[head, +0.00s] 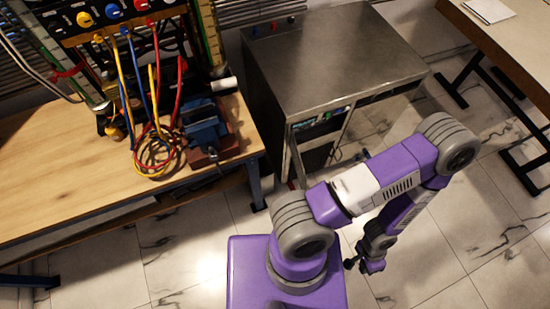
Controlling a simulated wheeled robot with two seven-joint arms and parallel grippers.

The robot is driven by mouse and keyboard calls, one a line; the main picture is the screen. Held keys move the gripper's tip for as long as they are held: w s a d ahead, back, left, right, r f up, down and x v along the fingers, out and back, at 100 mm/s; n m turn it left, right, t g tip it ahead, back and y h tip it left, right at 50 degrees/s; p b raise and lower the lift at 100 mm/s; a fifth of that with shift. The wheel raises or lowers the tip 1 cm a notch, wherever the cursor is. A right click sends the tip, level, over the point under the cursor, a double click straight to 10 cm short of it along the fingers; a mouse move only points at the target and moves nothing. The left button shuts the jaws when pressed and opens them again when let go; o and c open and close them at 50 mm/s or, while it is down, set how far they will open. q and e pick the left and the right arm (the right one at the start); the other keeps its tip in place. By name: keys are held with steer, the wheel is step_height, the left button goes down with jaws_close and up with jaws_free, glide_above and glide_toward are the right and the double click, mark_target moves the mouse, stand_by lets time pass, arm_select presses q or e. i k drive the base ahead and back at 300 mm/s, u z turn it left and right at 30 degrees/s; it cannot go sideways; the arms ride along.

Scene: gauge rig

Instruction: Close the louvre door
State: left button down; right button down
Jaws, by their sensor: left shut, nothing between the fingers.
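The steel cabinet (335,55) stands in the middle of the head view, with its front toward me. A thin upright panel (341,135), seen nearly edge-on, stands out from the front and looks like the louvre door, open. Its slats cannot be made out. My left gripper (364,265) is shut and empty. It points down over the floor, in front of the cabinet and apart from the panel. My left arm crosses in front of the cabinet's lower part and hides some of it. My right gripper is not in view.
A wooden bench (70,165) at left carries a rig with coloured cables (155,145) and a blue vise (205,130). Another table (515,40) stands at the right with a paper on it. The tiled floor (455,235) at lower right is clear.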

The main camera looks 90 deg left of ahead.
mark_target(302, 180)
steer(key=u, duration=2.6)
steer(key=k, duration=0.5)
steer(key=u, duration=1.15)
steer(key=i, duration=0.3)
steer(key=z, duration=0.25)
